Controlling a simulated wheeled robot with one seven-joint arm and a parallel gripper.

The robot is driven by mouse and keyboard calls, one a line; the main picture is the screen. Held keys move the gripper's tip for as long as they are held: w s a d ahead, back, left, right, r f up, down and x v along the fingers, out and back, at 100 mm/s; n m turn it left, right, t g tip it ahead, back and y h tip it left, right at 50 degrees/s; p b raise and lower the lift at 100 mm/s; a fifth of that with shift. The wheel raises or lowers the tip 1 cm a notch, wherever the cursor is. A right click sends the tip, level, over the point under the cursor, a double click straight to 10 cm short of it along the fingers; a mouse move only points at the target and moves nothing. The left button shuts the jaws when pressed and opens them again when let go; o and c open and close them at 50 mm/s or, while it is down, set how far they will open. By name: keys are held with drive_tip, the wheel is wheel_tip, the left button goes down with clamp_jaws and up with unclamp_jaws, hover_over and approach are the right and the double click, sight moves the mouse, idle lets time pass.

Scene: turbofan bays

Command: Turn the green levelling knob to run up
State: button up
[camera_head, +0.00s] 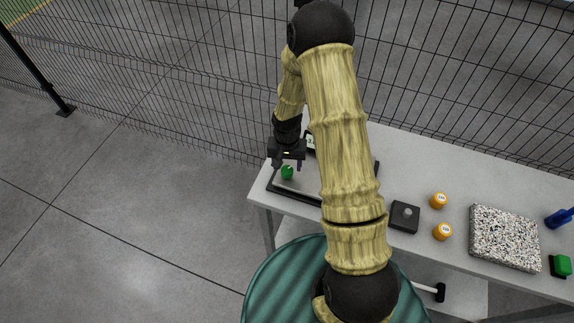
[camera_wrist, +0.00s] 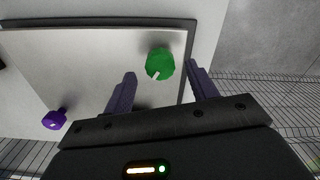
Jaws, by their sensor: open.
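The green levelling knob (camera_head: 287,172) sits on a panel near the left end of the table, just below my gripper (camera_head: 283,163) in the head view. In the wrist view the green knob (camera_wrist: 160,63) has a white pointer mark toward its lower left. My gripper (camera_wrist: 160,82) is open and empty there. Its two dark fingers stand apart, with the knob lying ahead between their tips, closer to the right finger. I cannot tell any contact. The pale panel (camera_wrist: 75,65) has a dark frame. My arm hides much of the panel in the head view.
A purple knob (camera_wrist: 55,119) is on the panel's left side in the wrist view. To the right on the table are a dark box (camera_head: 404,217), two orange-capped items (camera_head: 439,200), a speckled slab (camera_head: 505,238), and green and blue objects. A wire fence (camera_head: 455,75) runs behind.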

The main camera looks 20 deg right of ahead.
drive_tip(key=shift+f, duration=1.25)
drive_tip(key=shift+c, duration=0.5)
drive_tip(key=c, duration=0.9)
drive_tip(key=shift+n+b, duration=0.5)
drive_tip(key=shift+n, duration=0.8)
drive_tip(key=shift+n+b, duration=0.5)
drive_tip(key=shift+n, duration=1.2)
